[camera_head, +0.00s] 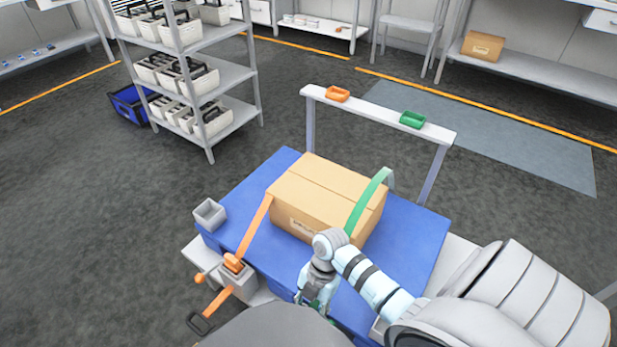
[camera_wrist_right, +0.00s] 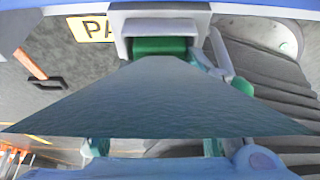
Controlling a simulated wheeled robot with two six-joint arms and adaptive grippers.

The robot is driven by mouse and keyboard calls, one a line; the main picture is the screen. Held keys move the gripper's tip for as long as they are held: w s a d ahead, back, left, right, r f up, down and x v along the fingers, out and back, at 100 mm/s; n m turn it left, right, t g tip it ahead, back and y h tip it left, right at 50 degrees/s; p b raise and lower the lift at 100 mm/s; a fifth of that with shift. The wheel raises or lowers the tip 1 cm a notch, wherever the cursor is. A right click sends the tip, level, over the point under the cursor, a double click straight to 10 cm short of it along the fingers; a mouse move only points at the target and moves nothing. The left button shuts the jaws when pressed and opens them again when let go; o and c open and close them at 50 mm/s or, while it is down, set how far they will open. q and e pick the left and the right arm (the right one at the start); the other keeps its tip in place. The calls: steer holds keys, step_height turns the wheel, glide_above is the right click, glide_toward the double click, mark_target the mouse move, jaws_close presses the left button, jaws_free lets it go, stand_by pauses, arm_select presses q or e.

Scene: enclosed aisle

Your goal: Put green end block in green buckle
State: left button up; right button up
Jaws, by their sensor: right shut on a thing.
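The green strap (camera_head: 368,203) runs over the right part of the cardboard box and passes behind my right wrist. My right gripper (camera_head: 312,296) points down at the near edge of the blue platform, shut on the green end block, which is mostly hidden by the gripper in the head view. In the right wrist view, a grey housing with a green part inside (camera_wrist_right: 160,47) is at the top centre; I take it for the green buckle. A dark grey-teal surface fills the middle below it, so contact cannot be told. My left gripper is out of view.
The cardboard box (camera_head: 320,188) sits on the blue platform (camera_head: 418,235). An orange strap (camera_head: 254,226) runs to an orange block (camera_head: 233,262) in a grey holder with a lever. A white rail (camera_head: 375,113) behind carries orange (camera_head: 337,94) and green (camera_head: 412,119) trays. Shelving (camera_head: 205,75) stands left.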

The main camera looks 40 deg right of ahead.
mark_target(308, 311)
steer(key=shift+r, duration=0.1)
steer(key=shift+c, duration=0.2)
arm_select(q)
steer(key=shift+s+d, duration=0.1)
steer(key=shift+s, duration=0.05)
arm_select(e)
steer(key=o, duration=0.9)
steer(key=shift+r, duration=0.1)
steer(key=p+v, duration=0.2)
steer(key=v, duration=0.1)
steer(key=shift+d+r, duration=0.1)
steer(key=shift+r, duration=0.15)
arm_select(q)
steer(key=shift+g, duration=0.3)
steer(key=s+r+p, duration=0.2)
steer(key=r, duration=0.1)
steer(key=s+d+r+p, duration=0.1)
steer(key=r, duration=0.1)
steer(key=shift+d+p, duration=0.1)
steer(key=shift+p, duration=0.25)
arm_select(e)
steer(key=v, duration=0.8)
steer(key=shift+r, duration=0.2)
steer(key=shift+d, duration=0.1)
